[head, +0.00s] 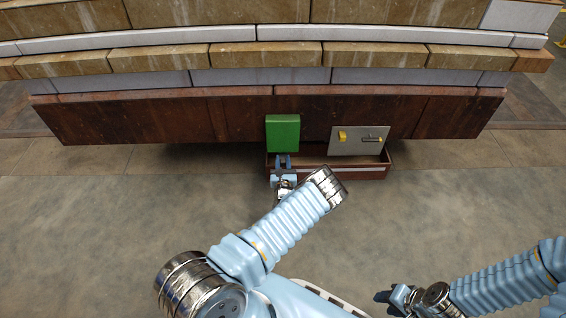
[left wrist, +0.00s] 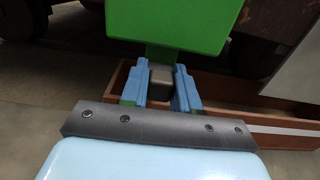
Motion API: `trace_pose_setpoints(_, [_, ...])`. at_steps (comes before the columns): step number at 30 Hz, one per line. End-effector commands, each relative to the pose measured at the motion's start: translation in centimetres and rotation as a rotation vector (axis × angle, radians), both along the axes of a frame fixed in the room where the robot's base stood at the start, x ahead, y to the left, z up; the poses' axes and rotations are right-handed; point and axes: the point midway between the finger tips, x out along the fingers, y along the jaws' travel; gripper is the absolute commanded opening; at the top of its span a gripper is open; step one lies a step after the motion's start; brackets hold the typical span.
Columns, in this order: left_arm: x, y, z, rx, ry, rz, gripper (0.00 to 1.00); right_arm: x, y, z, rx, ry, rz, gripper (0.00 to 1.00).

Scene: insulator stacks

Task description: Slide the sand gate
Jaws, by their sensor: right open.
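A green panel (head: 283,133) hangs at the front of the dark brown lower beam, above the left part of a reddish-brown open box. It fills the top of the left wrist view (left wrist: 170,22), with a narrow green stem below it. My left gripper (head: 283,160) is just under the panel. In the left wrist view its blue fingers (left wrist: 161,85) stand on either side of a small grey block (left wrist: 160,74) below the stem. Whether they press on it is not clear. My right gripper (head: 384,297) is open and empty, low over the floor. Which part is the sand gate is not marked.
A grey plate (head: 358,141) with a yellow block (head: 342,136) and a small dark handle (head: 371,139) stands right of the green panel. The brown box (head: 376,168) lies under both. The floor in front is clear.

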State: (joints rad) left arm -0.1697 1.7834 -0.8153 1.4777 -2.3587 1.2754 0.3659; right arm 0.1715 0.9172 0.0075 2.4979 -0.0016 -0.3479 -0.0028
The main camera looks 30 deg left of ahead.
Motion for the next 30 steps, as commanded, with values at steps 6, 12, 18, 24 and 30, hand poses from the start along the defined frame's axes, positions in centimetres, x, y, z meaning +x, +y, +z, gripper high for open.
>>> trace_pose_setpoints(6, [0.0,0.0,0.0,0.000,0.000,0.000,0.00,0.0,0.0,0.0,0.000,0.000,0.000,0.43])
trace_pose_setpoints(12, [-0.6,-0.4,0.1,0.000,0.004,-0.001,0.00,0.0,0.0,0.5,-0.001,-0.001,0.000,0.43])
trace_pose_setpoints(18, [-1.1,-0.6,-0.1,-0.001,0.002,0.001,0.00,0.0,-0.1,0.6,-0.001,-0.002,-0.001,0.43])
trace_pose_setpoints(24, [-1.0,-0.6,-0.1,0.000,0.002,0.000,0.46,0.0,-0.1,0.6,-0.001,-0.002,-0.001,0.43])
trace_pose_setpoints(30, [-1.0,-0.6,-0.1,0.000,0.001,0.000,0.51,0.0,-0.1,0.6,-0.001,-0.002,-0.001,0.43])
